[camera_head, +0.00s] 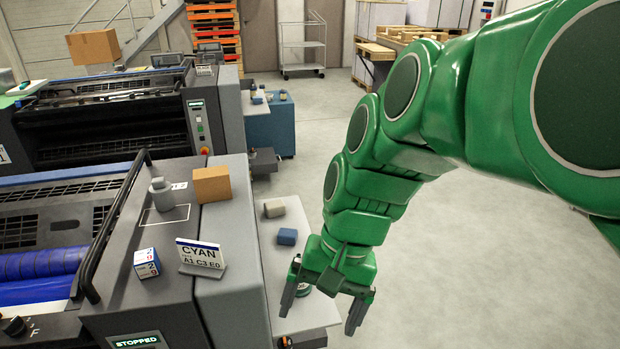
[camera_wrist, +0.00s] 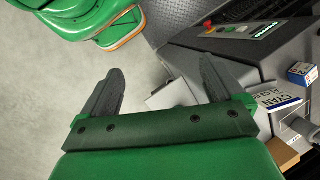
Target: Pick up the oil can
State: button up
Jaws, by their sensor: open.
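A grey bottle-shaped can with a narrow neck, which looks like the oil can (camera_head: 161,197), stands upright on the dark press top in the head view. It stands by a white-outlined rectangle. In the wrist view the can (camera_wrist: 302,128) shows at the right edge, partly cut off. My gripper (camera_head: 318,318) is open and empty, pointing down over the light side shelf, to the right of the can and apart from it. In the wrist view both fingers of my gripper (camera_wrist: 160,68) are spread with nothing between them.
On the press top are a brown box (camera_head: 212,185), a CYAN sign (camera_head: 201,254) and a numbered cube (camera_head: 147,263). Floor to the right is clear.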

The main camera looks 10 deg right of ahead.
jog(key=w+a+m+t+y, duration=0.25)
jog(key=w+m+y, duration=0.5)
jog(key=w, duration=0.85)
jog(key=w+d+m+t, duration=0.5)
jog(key=w+d+m, duration=0.5)
jog(key=w+m, duration=0.25)
jog(key=shift+n+t+y, duration=0.3)
jog(key=shift+t+y, duration=0.05)
jog(key=shift+y, duration=0.1)
jog(key=f, duration=1.8)
jog(key=w+f, duration=0.1)
jog(key=f, duration=0.8)
jog(key=shift+f, duration=0.25)
jog(key=shift+x, duration=1.35)
jog(key=a+f, duration=0.2)
jog(key=shift+w+a, duration=0.35)
jog(key=shift+w, duration=0.05)
jog(key=shift+x, duration=0.9)
jog(key=shift+c, duration=0.4)
